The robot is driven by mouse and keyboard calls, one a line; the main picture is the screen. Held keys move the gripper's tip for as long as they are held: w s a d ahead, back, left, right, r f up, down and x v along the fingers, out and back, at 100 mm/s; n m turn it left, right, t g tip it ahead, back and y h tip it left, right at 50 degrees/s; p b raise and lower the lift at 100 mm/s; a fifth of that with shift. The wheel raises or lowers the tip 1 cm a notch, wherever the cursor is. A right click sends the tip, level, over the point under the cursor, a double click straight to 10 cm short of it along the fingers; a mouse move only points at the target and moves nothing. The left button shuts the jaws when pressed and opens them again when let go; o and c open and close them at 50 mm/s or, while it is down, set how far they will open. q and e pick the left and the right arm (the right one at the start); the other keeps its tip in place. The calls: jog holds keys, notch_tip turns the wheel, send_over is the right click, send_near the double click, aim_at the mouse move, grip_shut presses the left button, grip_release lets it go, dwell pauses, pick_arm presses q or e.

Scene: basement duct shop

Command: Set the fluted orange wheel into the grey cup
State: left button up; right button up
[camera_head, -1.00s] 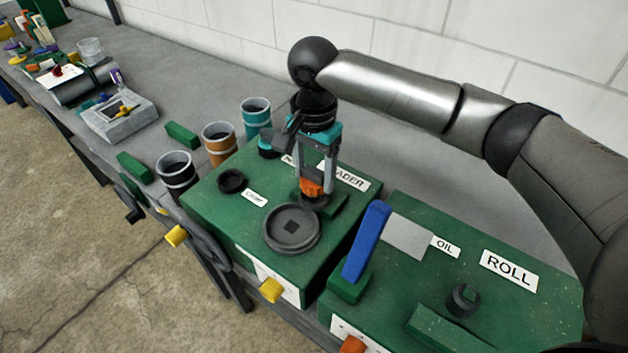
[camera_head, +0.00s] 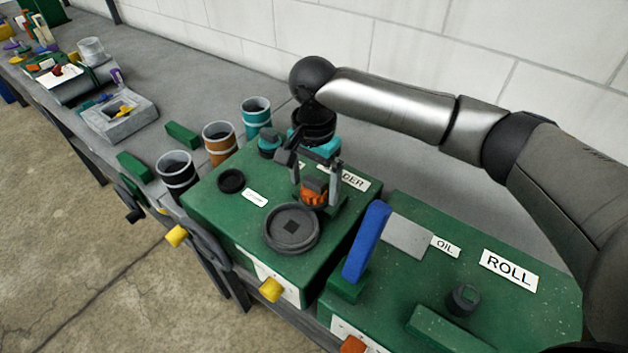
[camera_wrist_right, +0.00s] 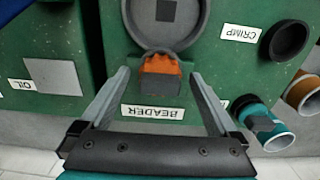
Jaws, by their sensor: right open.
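The fluted orange wheel (camera_head: 313,197) stands on the middle green machine by the BEADER label, with a grey block on its top. It also shows in the right wrist view (camera_wrist_right: 160,67). A dark grey round holder, likely the grey cup, shows partly beneath it; the wheel hides most of it, and I cannot tell how deep the wheel sits. My right gripper (camera_head: 316,188) is open, with one finger on either side of the wheel and its grey block, and clear gaps show in the right wrist view (camera_wrist_right: 158,75). My left gripper is not in view.
A large dark grey round dish (camera_head: 291,246) with a square centre lies in front of the wheel. A black ring-shaped cup (camera_head: 231,181) is by the CRIMP label. A blue upright lever (camera_head: 366,242) stands close on the right. Several canisters line the left side.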

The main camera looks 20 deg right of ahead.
aim_at(313, 181)
jog(key=shift+r, duration=0.1)
jog(key=shift+r, duration=0.35)
notch_tip(313, 181, up, 12)
jog(key=shift+f, duration=0.25)
jog(key=shift+a, duration=0.1)
